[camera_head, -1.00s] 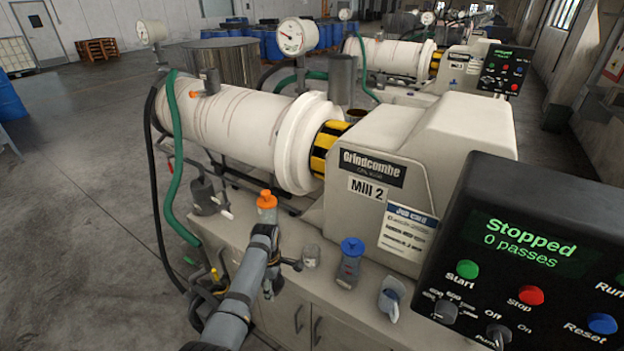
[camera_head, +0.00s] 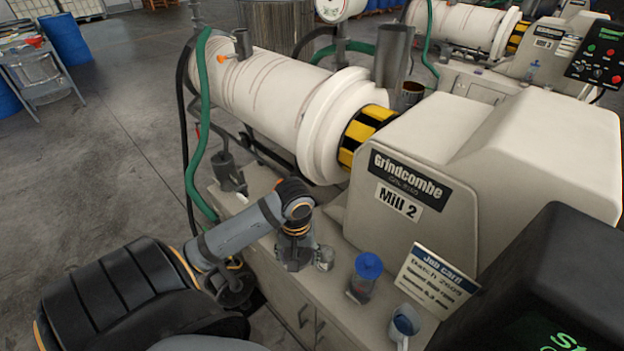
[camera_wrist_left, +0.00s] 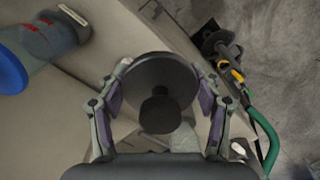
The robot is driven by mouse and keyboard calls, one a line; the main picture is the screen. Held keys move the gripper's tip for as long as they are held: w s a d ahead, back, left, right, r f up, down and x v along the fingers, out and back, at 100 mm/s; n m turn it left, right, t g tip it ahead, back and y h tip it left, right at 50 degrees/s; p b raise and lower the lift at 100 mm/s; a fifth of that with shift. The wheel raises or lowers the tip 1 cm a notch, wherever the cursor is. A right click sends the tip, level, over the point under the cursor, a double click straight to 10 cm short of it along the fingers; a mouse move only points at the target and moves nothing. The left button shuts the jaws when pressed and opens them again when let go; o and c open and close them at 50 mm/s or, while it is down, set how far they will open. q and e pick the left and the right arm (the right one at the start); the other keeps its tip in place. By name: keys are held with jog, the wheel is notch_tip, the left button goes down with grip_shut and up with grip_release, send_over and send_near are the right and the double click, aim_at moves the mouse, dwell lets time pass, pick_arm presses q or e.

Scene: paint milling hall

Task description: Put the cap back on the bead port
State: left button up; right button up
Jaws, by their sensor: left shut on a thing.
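In the left wrist view, a dark grey round cap (camera_wrist_left: 152,72) with a stubby knob sits between the two fingers of my left gripper (camera_head: 294,258), which is shut on it. In the head view this gripper points down over the bench top in front of the mill, and the cap is hidden there. A short dark grey upright pipe stub (camera_head: 243,42), perhaps the bead port, rises from the top of the white mill barrel (camera_head: 270,95), well apart from the gripper. I cannot see its opening clearly. My right gripper is not in view.
A blue-lidded bottle (camera_head: 365,278), a small clear jar (camera_head: 325,257) and a light blue jug (camera_head: 404,325) stand on the bench (camera_head: 300,290) right of the gripper. A green hose (camera_head: 199,130) hangs left of the barrel. A job card (camera_head: 437,280) leans against the mill housing.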

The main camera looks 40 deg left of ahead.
pick_arm(q)
jog(key=w+a+f, duration=0.2)
jog(key=w+f, duration=0.1)
jog(key=w+a+f, duration=0.2)
jog(key=w+f, duration=0.1)
jog(key=w, duration=0.1)
jog(key=w+a+f, duration=0.2)
jog(key=w+a, duration=0.1)
jog(key=w, duration=0.1)
jog(key=shift+f, duration=0.4)
jog(key=shift+w+a+f, duration=0.25)
jog(key=shift+w+f, duration=0.1)
jog(key=shift+f, duration=0.1)
notch_tip(320, 180, down, 2)
jog(key=shift+f+p, duration=0.25)
jog(key=shift+p, duration=0.45)
jog(key=shift+f, duration=0.4)
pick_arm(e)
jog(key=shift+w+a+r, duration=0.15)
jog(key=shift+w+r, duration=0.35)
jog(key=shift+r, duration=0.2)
pick_arm(q)
jog(key=shift+f, duration=0.15)
jog(key=o, duration=1.6)
